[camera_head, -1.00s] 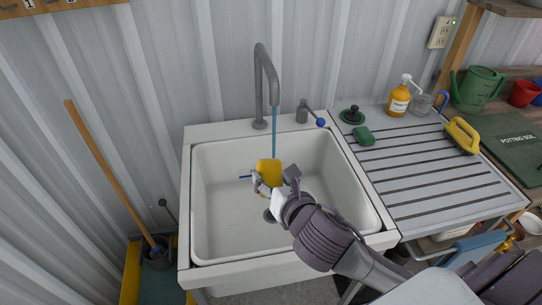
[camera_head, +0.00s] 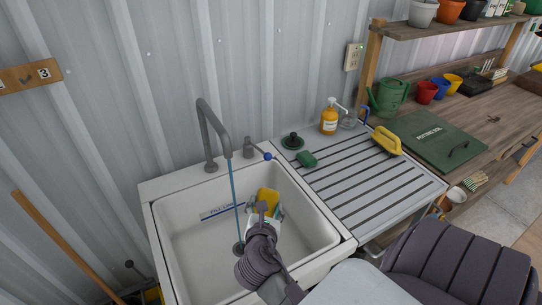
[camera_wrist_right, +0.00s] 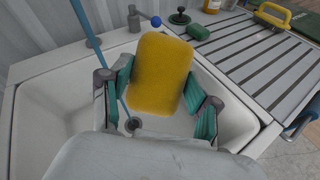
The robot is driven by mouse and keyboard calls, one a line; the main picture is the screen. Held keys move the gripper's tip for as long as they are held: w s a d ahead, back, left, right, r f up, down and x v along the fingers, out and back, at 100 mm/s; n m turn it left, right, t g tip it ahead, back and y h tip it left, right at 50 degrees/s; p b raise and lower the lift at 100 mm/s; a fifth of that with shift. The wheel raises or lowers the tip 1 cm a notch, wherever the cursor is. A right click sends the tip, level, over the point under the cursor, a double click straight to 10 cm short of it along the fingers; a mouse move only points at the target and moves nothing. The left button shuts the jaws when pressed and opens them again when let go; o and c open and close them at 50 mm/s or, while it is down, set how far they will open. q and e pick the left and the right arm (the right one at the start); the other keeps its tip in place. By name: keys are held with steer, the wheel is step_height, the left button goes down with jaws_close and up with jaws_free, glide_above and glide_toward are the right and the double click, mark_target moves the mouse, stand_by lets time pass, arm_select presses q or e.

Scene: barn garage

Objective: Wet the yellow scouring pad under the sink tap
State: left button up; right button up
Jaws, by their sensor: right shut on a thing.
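The yellow scouring pad (camera_head: 268,200) is held in my right gripper (camera_head: 266,212) inside the sink basin. In the right wrist view the pad (camera_wrist_right: 162,73) stands upright between the green-padded fingers of my right gripper (camera_wrist_right: 160,98). The grey sink tap (camera_head: 212,130) is running, and a thin blue stream of water (camera_head: 235,195) falls into the white sink (camera_head: 180,241). In the head view the stream falls to the left of the pad, apart from it. The stream (camera_wrist_right: 90,40) also passes left of the pad in the right wrist view. My left gripper is not in view.
A blue-tipped tap lever (camera_head: 262,154) stands right of the spout. The ribbed draining board (camera_head: 360,180) holds a green sponge (camera_head: 307,159), a dark green plug (camera_head: 292,141), an orange bottle (camera_head: 329,118) and a yellow-handled brush (camera_head: 387,138). A broom handle (camera_head: 60,245) leans at left.

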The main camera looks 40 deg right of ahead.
steer(key=shift+w+f+b, duration=0.25)
steer(key=shift+w+b, duration=0.05)
steer(key=shift+w, duration=0.6)
steer(key=w+f+b, duration=0.1)
steer(key=w+b, duration=0.2)
steer(key=w, duration=0.6)
steer(key=shift+w+f, duration=0.3)
steer(key=shift+f, duration=0.05)
steer(key=shift+a, duration=0.1)
steer(key=shift+s+p, duration=2.25)
steer(key=shift+s, duration=1.8)
